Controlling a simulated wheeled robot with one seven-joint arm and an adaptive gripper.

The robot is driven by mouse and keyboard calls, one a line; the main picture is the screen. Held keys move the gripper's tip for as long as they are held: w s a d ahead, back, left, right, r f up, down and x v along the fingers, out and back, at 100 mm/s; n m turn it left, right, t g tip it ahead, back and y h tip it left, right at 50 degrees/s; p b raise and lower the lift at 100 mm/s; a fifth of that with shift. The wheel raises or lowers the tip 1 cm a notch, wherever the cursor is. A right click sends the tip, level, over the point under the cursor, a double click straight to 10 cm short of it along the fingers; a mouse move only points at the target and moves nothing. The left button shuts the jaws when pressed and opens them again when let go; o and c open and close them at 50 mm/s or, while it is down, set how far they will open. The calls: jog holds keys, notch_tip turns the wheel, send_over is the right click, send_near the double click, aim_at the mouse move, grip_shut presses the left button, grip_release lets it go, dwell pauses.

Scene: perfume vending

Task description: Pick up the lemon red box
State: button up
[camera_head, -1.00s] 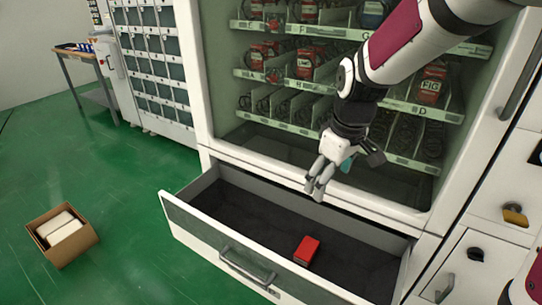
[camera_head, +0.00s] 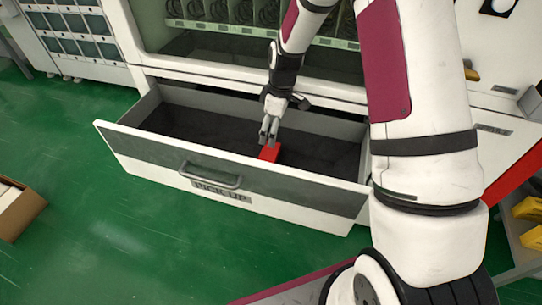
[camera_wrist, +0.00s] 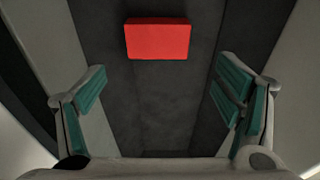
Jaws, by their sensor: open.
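The red box (camera_head: 269,153) lies in the open pick-up drawer (camera_head: 190,133) of the vending machine, near the drawer's front wall. In the wrist view the red box (camera_wrist: 158,40) lies flat on the dark drawer floor, beyond the fingertips and roughly centred between them. My gripper (camera_head: 268,139) points down into the drawer, just above and behind the box. In the wrist view my gripper (camera_wrist: 164,88) is open, with green pads on both fingers and nothing between them. Any writing on the box is not visible.
The drawer's front panel with its handle (camera_head: 210,176) stands before the box. The machine's glass front (camera_head: 200,35) rises behind the drawer. A cardboard box (camera_head: 18,210) sits on the green floor at the left. The rest of the drawer looks empty.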

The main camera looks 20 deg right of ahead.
aim_at(270, 151)
jog(key=f+b, duration=0.1)
jog(key=f, duration=0.3)
jog(key=f+b, duration=0.2)
jog(key=f, duration=0.2)
jog(key=w+a+f+b, duration=0.1)
jog(key=f, duration=0.3)
jog(key=c, duration=0.8)
